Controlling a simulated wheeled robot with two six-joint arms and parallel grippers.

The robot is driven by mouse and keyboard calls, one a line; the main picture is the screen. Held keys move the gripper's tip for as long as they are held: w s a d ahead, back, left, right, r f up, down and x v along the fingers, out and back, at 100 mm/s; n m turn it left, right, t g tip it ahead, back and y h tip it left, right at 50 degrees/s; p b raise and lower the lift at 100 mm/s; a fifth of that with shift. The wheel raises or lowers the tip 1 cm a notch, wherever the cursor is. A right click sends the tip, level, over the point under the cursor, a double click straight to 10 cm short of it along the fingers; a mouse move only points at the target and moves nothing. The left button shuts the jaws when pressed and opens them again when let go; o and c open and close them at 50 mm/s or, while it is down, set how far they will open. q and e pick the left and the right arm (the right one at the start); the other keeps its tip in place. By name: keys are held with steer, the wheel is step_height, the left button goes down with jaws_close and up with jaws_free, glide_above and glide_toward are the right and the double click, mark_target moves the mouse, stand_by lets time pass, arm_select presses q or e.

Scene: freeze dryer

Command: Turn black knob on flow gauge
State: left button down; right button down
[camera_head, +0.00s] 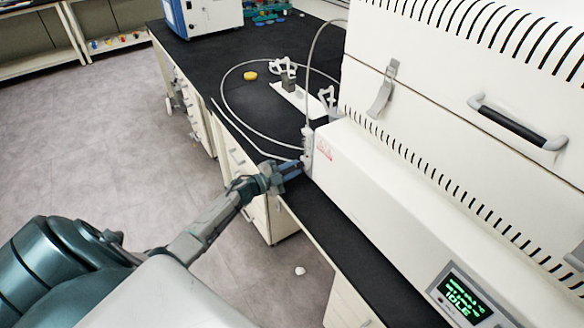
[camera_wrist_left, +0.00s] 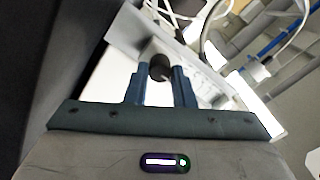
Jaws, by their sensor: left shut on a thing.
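The flow gauge (camera_head: 308,146) is a small pale upright piece on the left end of the white machine, with a hose rising from it. My left gripper (camera_head: 301,166) reaches it from the left, low on its side. In the left wrist view, the black knob (camera_wrist_left: 160,67) is a round dark piece between the two blue fingertips of my left gripper (camera_wrist_left: 161,78). The fingers are shut on the knob from both sides. In the head view the knob is hidden by the fingers. My right gripper is not in view.
The white freeze dryer (camera_head: 400,215) fills the right side, with a lit display (camera_head: 466,297) and a handle (camera_head: 518,125). A pale hose (camera_head: 223,82) loops over the black bench top (camera_head: 205,62). A yellow object (camera_head: 250,76) and clamps (camera_head: 284,70) lie behind. Open floor is at left.

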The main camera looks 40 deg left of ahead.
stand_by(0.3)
arm_select(q)
steer(key=c, duration=1.2)
jaws_free()
steer(key=shift+c, duration=0.2)
steer(key=shift+s+a+f, duration=0.1)
steer(key=b+v, duration=0.3)
steer(key=v, duration=0.7)
steer(key=shift+s, duration=0.25)
steer(key=shift+a, duration=0.1)
steer(key=shift+f, duration=0.1)
